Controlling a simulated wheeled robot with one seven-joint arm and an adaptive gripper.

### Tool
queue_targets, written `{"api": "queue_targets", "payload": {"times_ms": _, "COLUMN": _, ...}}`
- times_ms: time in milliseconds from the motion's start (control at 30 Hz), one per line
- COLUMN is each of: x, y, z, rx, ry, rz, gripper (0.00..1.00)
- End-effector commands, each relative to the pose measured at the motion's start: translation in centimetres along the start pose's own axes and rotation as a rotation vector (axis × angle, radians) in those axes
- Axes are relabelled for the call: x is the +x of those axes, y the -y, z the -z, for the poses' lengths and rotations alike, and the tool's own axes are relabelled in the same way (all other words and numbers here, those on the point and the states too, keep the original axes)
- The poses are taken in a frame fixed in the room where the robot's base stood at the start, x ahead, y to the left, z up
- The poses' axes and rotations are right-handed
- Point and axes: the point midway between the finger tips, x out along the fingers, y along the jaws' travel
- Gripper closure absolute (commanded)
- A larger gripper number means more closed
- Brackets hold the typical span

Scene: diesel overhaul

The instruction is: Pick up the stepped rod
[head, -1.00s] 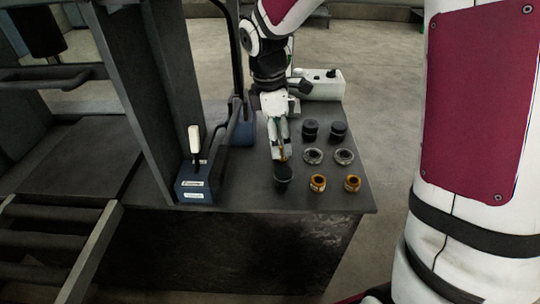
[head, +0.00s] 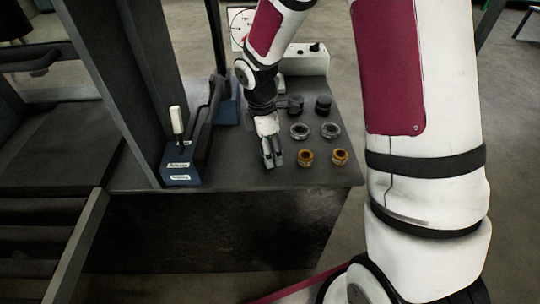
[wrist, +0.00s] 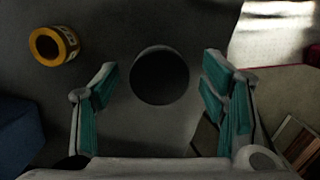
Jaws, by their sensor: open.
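In the wrist view, a dark round piece (wrist: 160,76) with a thin paler rim is seen end-on, between and a little beyond the fingertips. It may be the stepped rod; its length and steps do not show. My gripper (wrist: 159,84) is open, one finger on each side of the piece, with clear gaps. In the head view, my gripper (head: 272,162) points down low over the front of the dark bench, left of two orange rings. The dark piece cannot be made out there, against the fingers and the dark top.
On the bench (head: 225,178), right of my gripper, are two orange rings (head: 306,158) (head: 340,156), two grey rings (head: 299,131) (head: 331,130) and two black cylinders (head: 295,103) (head: 323,105). A blue lever box (head: 181,166) stands left. A white box (head: 305,60) stands behind.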

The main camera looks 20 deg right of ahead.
Motion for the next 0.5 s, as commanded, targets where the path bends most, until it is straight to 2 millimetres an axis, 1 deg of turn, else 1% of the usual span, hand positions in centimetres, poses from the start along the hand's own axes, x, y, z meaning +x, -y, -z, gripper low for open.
{"api": "queue_targets", "payload": {"times_ms": 33, "x": 0.58, "y": 0.03, "z": 0.09, "rx": -0.001, "ry": -0.001, "rz": 0.001, "gripper": 0.34}}
{"api": "queue_targets", "payload": {"times_ms": 100, "x": 0.99, "y": 0.04, "z": 0.09, "rx": -0.001, "ry": -0.001, "rz": 0.001, "gripper": 0.34}}
{"api": "queue_targets", "payload": {"times_ms": 333, "x": 1.10, "y": 0.00, "z": 0.06, "rx": 0.000, "ry": -0.001, "rz": -0.001, "gripper": 0.34}}
{"api": "queue_targets", "payload": {"times_ms": 367, "x": 1.09, "y": 0.00, "z": 0.06, "rx": 0.000, "ry": -0.001, "rz": -0.001, "gripper": 0.36}}
{"api": "queue_targets", "payload": {"times_ms": 400, "x": 1.09, "y": 0.00, "z": 0.06, "rx": 0.000, "ry": -0.001, "rz": -0.001, "gripper": 0.45}}
{"api": "queue_targets", "payload": {"times_ms": 467, "x": 1.08, "y": 0.00, "z": 0.05, "rx": 0.000, "ry": -0.001, "rz": -0.001, "gripper": 0.59}}
{"api": "queue_targets", "payload": {"times_ms": 500, "x": 1.08, "y": -0.01, "z": 0.05, "rx": 0.000, "ry": -0.001, "rz": -0.001, "gripper": 0.68}}
